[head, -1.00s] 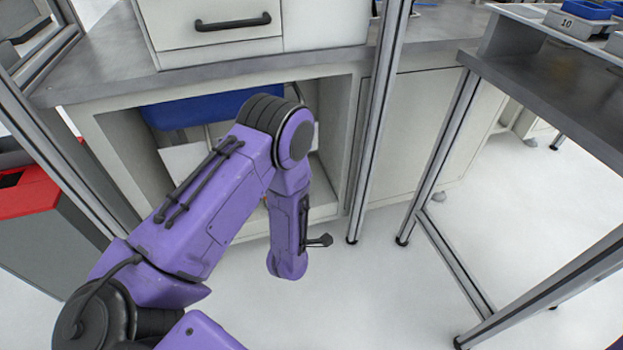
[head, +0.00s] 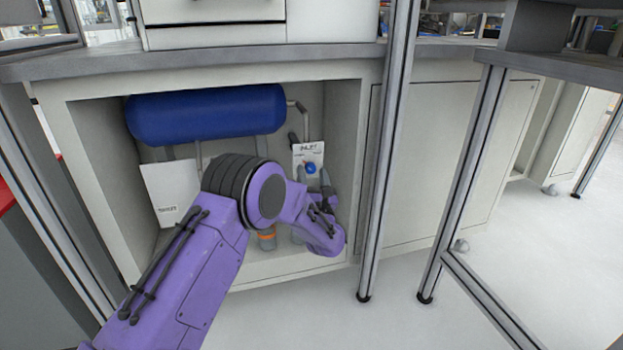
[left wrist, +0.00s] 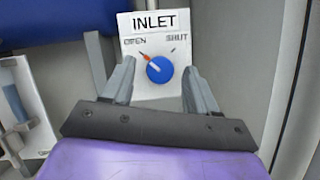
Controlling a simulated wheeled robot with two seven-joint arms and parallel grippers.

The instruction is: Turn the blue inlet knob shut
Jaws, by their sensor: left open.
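The blue inlet knob (head: 310,168) sits on a white panel (head: 307,151) labelled INLET, inside the open cabinet. In the left wrist view the knob (left wrist: 160,69) shows whole, and its orange pointer (left wrist: 146,57) points up-left toward OPEN; SHUT is marked at the upper right. My left gripper (head: 313,180) is open in front of the panel. In the left wrist view its two fingers (left wrist: 160,78) stand left and right of the knob with gaps on both sides. I cannot tell how far the fingertips are from the panel. My right gripper is not in view.
A blue tank (head: 207,114) hangs above my arm in the cabinet. A white board (head: 170,190) leans at the cabinet's left. The cabinet's right wall (head: 345,140) is close beside the panel. A metal post (head: 385,160) stands in front on the right.

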